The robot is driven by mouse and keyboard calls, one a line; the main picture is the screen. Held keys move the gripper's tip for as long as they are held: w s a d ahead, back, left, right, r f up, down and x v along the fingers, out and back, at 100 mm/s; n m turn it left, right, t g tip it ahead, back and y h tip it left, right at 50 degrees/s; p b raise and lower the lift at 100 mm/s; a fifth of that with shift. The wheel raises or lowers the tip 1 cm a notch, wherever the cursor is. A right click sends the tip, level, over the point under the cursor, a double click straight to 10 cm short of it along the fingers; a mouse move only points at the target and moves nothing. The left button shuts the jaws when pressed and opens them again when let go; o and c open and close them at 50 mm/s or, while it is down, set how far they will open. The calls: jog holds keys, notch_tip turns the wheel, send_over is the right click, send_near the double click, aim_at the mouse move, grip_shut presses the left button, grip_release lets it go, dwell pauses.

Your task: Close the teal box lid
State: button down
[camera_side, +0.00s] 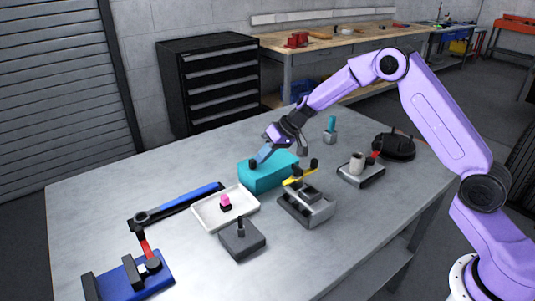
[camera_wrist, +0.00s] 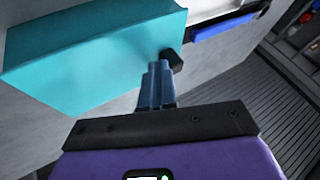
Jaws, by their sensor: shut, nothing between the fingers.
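The teal box (camera_side: 268,180) stands near the middle of the metal table. Its top looks flat, with the lid seemingly down; I cannot tell whether a small gap is left. A black knob (camera_side: 252,164) sits at its left end, and it also shows in the wrist view (camera_wrist: 173,60). In the wrist view the teal box (camera_wrist: 95,55) fills the upper left. My gripper (camera_side: 263,155) is over the left part of the box, close to the knob. Its blue fingers (camera_wrist: 158,66) are together and empty, with tips beside the knob; contact is unclear.
A white tray (camera_side: 208,217) with a pink-topped piece is left of the box. A grey fixture with a yellow part (camera_side: 310,206) stands close in front at right. A dark block (camera_side: 242,240) sits nearer the front edge.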

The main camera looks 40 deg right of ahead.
aim_at(276, 162)
jog(key=shift+a, duration=0.35)
jog(key=shift+d, duration=0.45)
jog(key=d, duration=0.2)
jog(key=d+r, duration=0.1)
jog(key=d, duration=0.1)
jog(key=shift+s+d, duration=0.15)
jog(key=v, duration=0.9)
jog(key=s+a+r+n+g+h, duration=0.1)
jog(key=s+a+n+g, duration=0.15)
jog(key=s+a, duration=0.55)
jog(key=s+a+r+n+g, duration=0.25)
jog(key=s+a, duration=0.25)
jog(key=s, duration=0.8)
jog(key=s+d+f+n+h, duration=0.1)
jog(key=s+d+n+h, duration=0.1)
jog(key=s, duration=0.8)
jog(key=s+d+n+h, duration=0.2)
jog(key=s+d+n, duration=0.2)
jog(key=s, duration=0.7)
jog(key=shift+s+d+f+t, duration=0.25)
jog(key=shift+d+f+t, duration=0.05)
jog(key=shift+d+f, duration=0.15)
